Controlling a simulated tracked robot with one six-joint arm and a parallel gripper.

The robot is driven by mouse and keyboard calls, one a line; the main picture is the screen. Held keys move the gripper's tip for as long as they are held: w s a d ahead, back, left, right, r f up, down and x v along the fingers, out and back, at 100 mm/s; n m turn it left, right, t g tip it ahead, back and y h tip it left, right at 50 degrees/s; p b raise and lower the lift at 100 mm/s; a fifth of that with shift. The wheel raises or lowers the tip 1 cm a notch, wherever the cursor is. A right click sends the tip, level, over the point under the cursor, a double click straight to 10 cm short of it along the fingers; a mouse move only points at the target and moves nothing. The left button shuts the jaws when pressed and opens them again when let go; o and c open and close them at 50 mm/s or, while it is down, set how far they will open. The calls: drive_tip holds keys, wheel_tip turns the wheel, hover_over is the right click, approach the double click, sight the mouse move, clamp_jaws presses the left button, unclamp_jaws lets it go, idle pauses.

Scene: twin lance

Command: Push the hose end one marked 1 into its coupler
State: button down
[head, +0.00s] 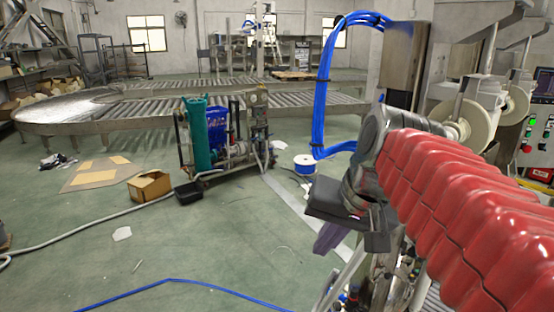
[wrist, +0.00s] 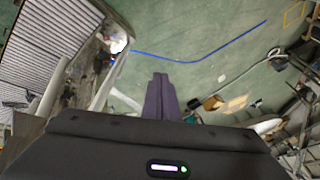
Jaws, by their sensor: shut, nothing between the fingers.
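My gripper (head: 324,246) shows in the head view as purple fingers below a dark wrist housing, at the right of centre. In the wrist view the purple fingers of my gripper (wrist: 161,76) lie together, shut and empty, over the green floor. A bundle of blue hoses (head: 322,90) loops down beside a grey cabinet in the head view, above and behind my gripper. Its lower end runs behind my arm. I cannot make out a hose end marked 1 or a coupler in either view.
A blue line (head: 190,282) lies on the floor, also in the wrist view (wrist: 190,62). A cart (head: 222,140) with green and blue items stands left of my gripper, near a cardboard box (head: 149,186) and a blue-and-white spool (head: 305,164). Open floor lies at front left.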

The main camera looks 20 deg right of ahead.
drive_tip(key=s+a+f+n, duration=0.3)
drive_tip(key=f, duration=0.3)
drive_tip(key=s+a+f+n+h, duration=0.1)
drive_tip(key=s+a+f+n, duration=0.1)
drive_tip(key=f, duration=0.4)
drive_tip(key=shift+s+a+f+n, duration=0.3)
drive_tip(key=shift+s+a+n, duration=0.1)
drive_tip(key=shift+s+a, duration=0.55)
drive_tip(key=shift+a, duration=0.1)
